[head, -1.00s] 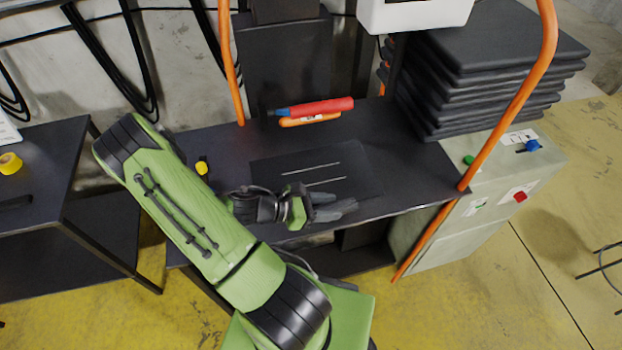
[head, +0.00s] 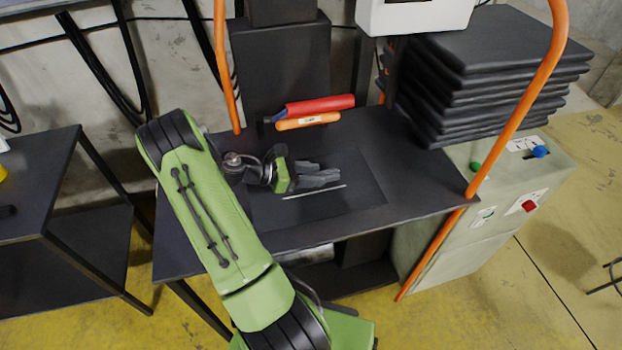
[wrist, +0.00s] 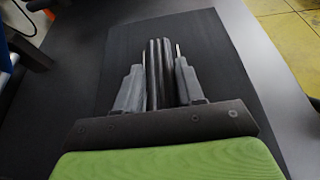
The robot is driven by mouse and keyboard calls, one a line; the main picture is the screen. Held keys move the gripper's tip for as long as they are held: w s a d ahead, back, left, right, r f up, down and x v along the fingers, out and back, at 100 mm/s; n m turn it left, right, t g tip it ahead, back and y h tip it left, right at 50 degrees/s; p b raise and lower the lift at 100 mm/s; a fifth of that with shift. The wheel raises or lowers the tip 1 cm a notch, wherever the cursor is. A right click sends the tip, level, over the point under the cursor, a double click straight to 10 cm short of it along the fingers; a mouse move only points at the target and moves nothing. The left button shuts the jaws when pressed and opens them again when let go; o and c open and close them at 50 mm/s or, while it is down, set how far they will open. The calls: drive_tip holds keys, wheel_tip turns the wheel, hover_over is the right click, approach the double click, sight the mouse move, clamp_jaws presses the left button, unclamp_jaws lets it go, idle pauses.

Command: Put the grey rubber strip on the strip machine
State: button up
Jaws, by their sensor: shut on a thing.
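My gripper (head: 320,175) is over the dark flat panel (head: 358,188) on the black worktop, fingers pointing right. In the wrist view its two grey fingers (wrist: 158,88) are closed around a dark grey, ridged strip (wrist: 159,72), which looks like the grey rubber strip. In the head view the strip is hidden or too small to make out. The worktop (head: 415,180) with the orange tube frame appears to be the strip machine. One thin pale line (head: 314,192) shows on the panel, just below the fingers. I cannot tell whether the strip touches the panel.
A red tool (head: 320,104) and an orange one (head: 308,121) lie at the worktop's back. Black slabs (head: 480,85) are stacked at the right, above a grey cabinet (head: 500,195) with coloured knobs. An orange tube (head: 520,110) rises at the right. The worktop's right part is clear.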

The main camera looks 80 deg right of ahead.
drive_tip(key=shift+f, duration=0.7)
drive_tip(key=shift+r, duration=0.15)
drive_tip(key=o, duration=1.1)
drive_tip(key=shift+c, duration=0.2)
drive_tip(key=p+v, duration=0.2)
drive_tip(key=v, duration=1)
drive_tip(key=shift+r, duration=0.1)
